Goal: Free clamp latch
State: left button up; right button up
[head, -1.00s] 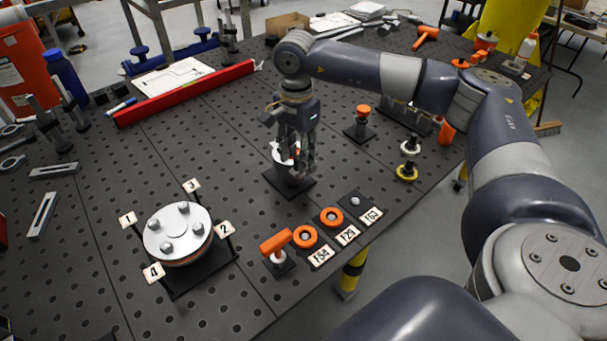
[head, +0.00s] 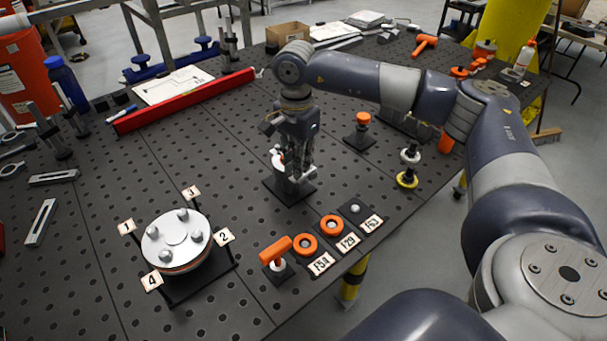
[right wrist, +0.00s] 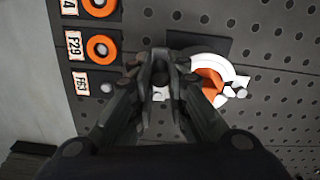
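My right gripper (head: 297,172) points down over a small fixture on a black base plate (head: 290,192). The fixture has a white round body (head: 277,163), mostly hidden behind the fingers. In the right wrist view, the body is a white ring (right wrist: 228,68) with an orange piece (right wrist: 207,88) inside and a small pale fastener on its right side. The right fingertips (right wrist: 160,68) are close together left of the ring, with a small grey rounded part between them. I cannot tell whether they grip it. The latch is not clearly distinguishable. My left gripper is out of view.
Orange rings (head: 331,225) and number tags (head: 347,241) lie near the front edge. An orange-handled tool (head: 275,250) and a round bolted plate (head: 176,238) stand left of them. An orange-capped post (head: 362,120) and a yellow ring (head: 406,179) are to the right.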

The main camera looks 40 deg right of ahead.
jog(key=shift+s, duration=0.15)
jog(key=shift+s+d, duration=0.1)
jog(key=shift+s, duration=0.2)
dwell(0.5)
jog(key=shift+s+d+b, duration=0.3)
jog(key=shift+s, duration=0.2)
